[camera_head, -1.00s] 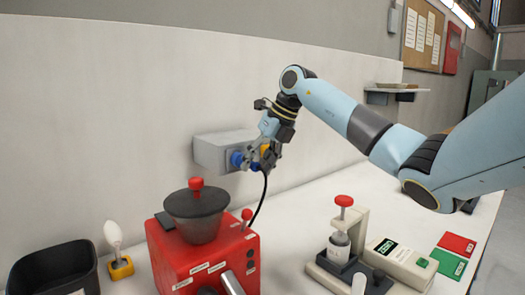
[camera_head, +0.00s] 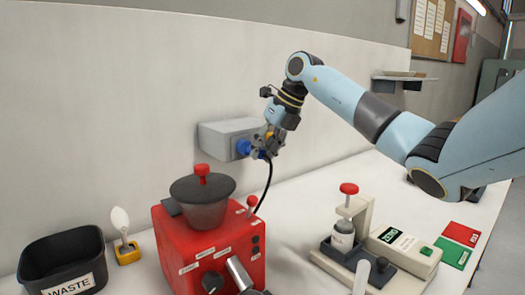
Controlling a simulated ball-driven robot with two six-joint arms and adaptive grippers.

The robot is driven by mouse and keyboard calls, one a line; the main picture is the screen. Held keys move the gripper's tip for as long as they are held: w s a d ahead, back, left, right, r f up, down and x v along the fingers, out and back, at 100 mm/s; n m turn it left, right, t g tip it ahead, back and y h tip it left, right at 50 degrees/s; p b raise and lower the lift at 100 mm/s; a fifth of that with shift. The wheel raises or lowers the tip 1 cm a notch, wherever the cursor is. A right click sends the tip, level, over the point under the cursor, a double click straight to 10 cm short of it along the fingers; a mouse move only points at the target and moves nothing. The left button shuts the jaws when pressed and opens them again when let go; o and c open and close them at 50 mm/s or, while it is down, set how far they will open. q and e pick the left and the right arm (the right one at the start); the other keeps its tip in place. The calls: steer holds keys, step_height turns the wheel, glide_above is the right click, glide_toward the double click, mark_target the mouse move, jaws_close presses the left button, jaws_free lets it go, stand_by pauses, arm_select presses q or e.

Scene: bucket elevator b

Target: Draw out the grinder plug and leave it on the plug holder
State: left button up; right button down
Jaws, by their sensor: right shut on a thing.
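The grinder plug (camera_head: 262,154) is blue with a black cable that hangs down behind the red grinder (camera_head: 205,240). It is at the blue socket (camera_head: 243,147) on the grey wall box (camera_head: 218,138); I cannot tell how far it sits in the socket. My right gripper (camera_head: 268,146) is shut on the plug, and its fingers hide much of it. A yellow part shows between the fingers. My left gripper is out of view. I cannot make out the plug holder for sure.
A black waste bin (camera_head: 62,262) and a white brush in a yellow stand (camera_head: 127,253) are at the left. A tamping stand with a red knob (camera_head: 348,190), a scale (camera_head: 402,250), and red and green pads (camera_head: 461,234) are at the right. The table's middle back is clear.

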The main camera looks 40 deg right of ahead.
steer(key=shift+s, duration=0.15)
steer(key=shift+s, duration=0.3)
steer(key=shift+s, duration=0.3)
steer(key=shift+s+a, duration=0.15)
steer(key=shift+s, duration=0.9)
steer(key=shift+s+a, duration=0.15)
steer(key=shift+s, duration=0.85)
steer(key=shift+s+a, duration=0.15)
steer(key=shift+s, duration=0.85)
steer(key=shift+s+a, duration=0.1)
steer(key=shift+s, duration=0.9)
